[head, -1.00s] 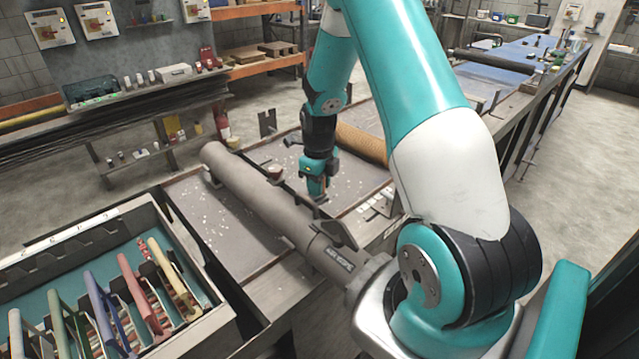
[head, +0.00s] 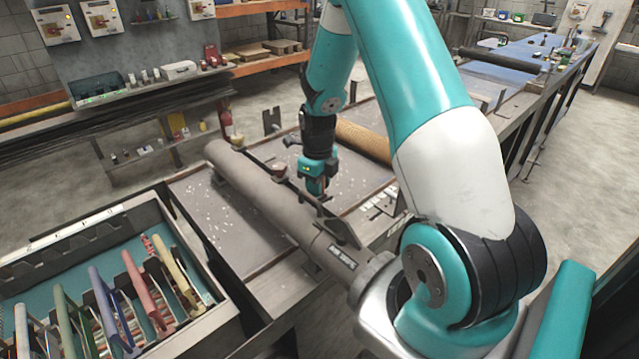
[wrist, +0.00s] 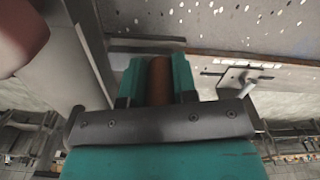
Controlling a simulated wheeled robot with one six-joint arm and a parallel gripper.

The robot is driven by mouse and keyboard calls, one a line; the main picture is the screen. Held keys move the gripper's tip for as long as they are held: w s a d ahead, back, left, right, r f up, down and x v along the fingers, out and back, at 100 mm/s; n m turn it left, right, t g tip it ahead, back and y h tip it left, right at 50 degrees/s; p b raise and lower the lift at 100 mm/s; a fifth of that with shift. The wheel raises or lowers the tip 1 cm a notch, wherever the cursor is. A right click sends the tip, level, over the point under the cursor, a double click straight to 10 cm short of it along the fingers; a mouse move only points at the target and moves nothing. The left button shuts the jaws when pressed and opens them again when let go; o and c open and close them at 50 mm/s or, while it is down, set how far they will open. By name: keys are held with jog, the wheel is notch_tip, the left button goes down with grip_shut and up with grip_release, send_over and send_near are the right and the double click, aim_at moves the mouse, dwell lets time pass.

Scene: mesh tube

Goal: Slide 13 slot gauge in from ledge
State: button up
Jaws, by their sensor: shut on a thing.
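My gripper (head: 316,192) points down over the bench, just behind the long grey tube (head: 262,200). In the wrist view its teal fingers (wrist: 159,85) are shut on a reddish-brown piece (wrist: 160,78), which looks like a gauge handle. The rest of that piece is hidden by the gripper, and no number on it can be read. Several slot gauges with coloured handles, such as a red one (head: 140,283) and a blue one (head: 103,292), stand in the tray (head: 120,218) at left. I cannot tell whether the held piece touches the ledge.
A brown cylinder (head: 362,141) lies on the bench behind my gripper. The grey bench top (head: 207,205) is speckled with light bits. A dark upright bracket (head: 271,122) stands at its far edge. The tube runs close in front of my gripper.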

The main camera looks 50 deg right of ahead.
jog(key=shift+a, duration=0.75)
dwell(0.4)
jog(key=o, duration=1)
jog(key=shift+o, duration=0.2)
jog(key=shift+a+f, duration=0.1)
notch_tip(320, 180, up, 18)
jog(key=b, duration=0.3)
jog(key=shift+d+f, duration=0.15)
jog(key=shift+d, duration=0.1)
